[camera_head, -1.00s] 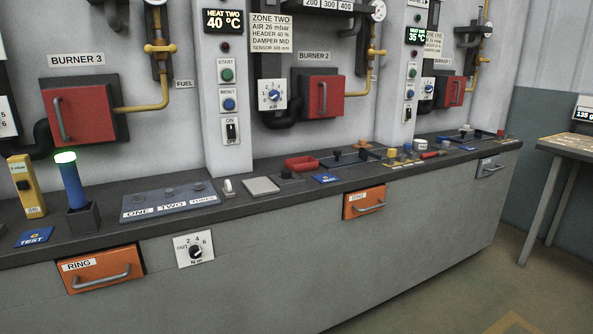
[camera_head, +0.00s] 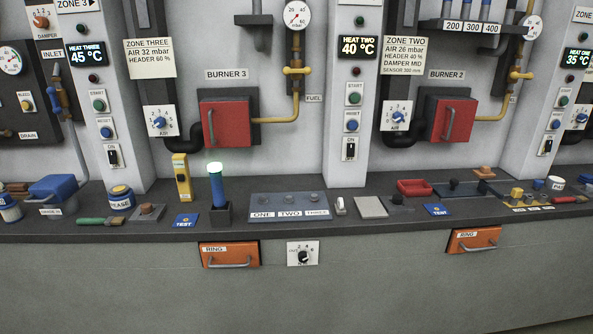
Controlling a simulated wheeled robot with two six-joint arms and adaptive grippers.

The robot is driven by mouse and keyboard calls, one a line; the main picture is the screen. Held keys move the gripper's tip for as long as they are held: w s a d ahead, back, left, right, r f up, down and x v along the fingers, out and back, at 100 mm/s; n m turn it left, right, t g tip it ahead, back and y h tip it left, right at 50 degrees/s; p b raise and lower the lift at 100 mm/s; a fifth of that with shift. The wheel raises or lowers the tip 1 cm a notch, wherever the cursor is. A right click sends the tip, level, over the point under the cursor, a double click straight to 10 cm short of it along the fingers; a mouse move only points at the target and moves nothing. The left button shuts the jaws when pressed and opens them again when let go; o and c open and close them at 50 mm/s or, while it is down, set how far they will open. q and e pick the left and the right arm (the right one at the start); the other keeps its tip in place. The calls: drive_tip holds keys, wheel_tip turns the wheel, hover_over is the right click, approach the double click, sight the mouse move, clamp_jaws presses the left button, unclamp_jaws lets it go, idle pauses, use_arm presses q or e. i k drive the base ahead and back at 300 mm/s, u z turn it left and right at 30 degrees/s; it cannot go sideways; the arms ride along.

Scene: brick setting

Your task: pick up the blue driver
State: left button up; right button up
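An upright blue cylinder with a glowing green-white top, which looks like the blue driver (camera_head: 217,189), stands in a small dark square holder (camera_head: 221,215) on the bench, left of the middle of the head view. Its lower end is hidden in the holder. Neither of my grippers is in view.
The long dark bench (camera_head: 345,228) runs across the view. A yellow device (camera_head: 181,180) stands close left of the holder, behind a blue TEST pad (camera_head: 186,220). A ONE/TWO/THREE tray (camera_head: 289,206) lies to its right. Orange RING drawers (camera_head: 229,255) are below.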

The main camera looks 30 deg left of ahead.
sight(214, 169)
drive_tip(key=u, duration=1.5)
